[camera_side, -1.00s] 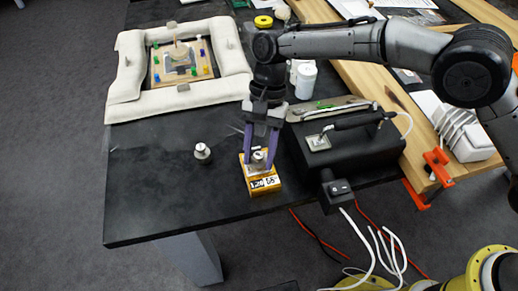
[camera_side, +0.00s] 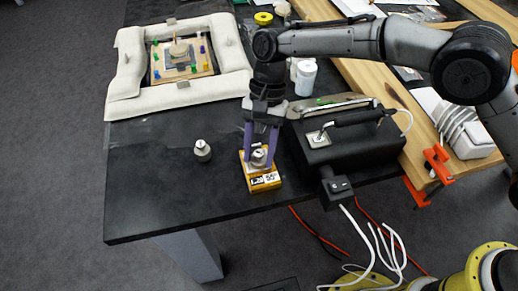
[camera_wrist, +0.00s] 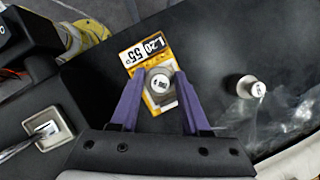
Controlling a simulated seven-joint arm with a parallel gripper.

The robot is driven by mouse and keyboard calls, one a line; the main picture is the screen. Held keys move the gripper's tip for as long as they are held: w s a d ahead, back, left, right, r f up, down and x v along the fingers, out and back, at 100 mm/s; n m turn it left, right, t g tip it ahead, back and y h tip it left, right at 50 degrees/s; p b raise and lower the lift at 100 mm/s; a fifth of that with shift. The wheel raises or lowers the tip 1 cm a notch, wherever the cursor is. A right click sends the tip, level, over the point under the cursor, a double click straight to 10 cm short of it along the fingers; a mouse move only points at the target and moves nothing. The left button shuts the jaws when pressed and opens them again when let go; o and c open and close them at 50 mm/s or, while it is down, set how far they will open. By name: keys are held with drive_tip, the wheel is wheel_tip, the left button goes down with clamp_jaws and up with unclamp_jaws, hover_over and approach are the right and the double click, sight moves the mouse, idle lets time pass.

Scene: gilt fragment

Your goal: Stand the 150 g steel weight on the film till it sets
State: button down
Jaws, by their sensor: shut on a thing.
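A small steel weight (camera_side: 258,158) with a marked top stands on a yellow block (camera_side: 249,178) near the front of the black table. My gripper (camera_side: 260,153) points down, its purple fingers shut on this weight from two sides. The wrist view shows the weight (camera_wrist: 160,84) between the fingertips, over the block (camera_wrist: 131,58) labelled 1.20 and 55°. A second steel weight (camera_side: 202,150) stands on the table to the left; it also shows in the wrist view (camera_wrist: 250,87). The film is not clearly distinguishable; a pinned board (camera_side: 158,72) at the back carries a round tan piece.
Pale padded bags (camera_side: 122,78) ring the board. A black box with a handle (camera_side: 345,150) stands close to the right of my gripper, its cables hanging over the front edge. A white jar (camera_side: 305,78) stands behind it. The left front table (camera_side: 145,205) is clear.

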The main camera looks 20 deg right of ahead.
drive_tip(key=c, duration=0.7)
unclamp_jaws()
drive_tip(key=shift+r, duration=0.15)
drive_tip(key=shift+r, duration=1.15)
drive_tip(key=o, duration=0.6)
drive_tip(key=shift+c, duration=0.2)
drive_tip(key=shift+r, duration=2.5)
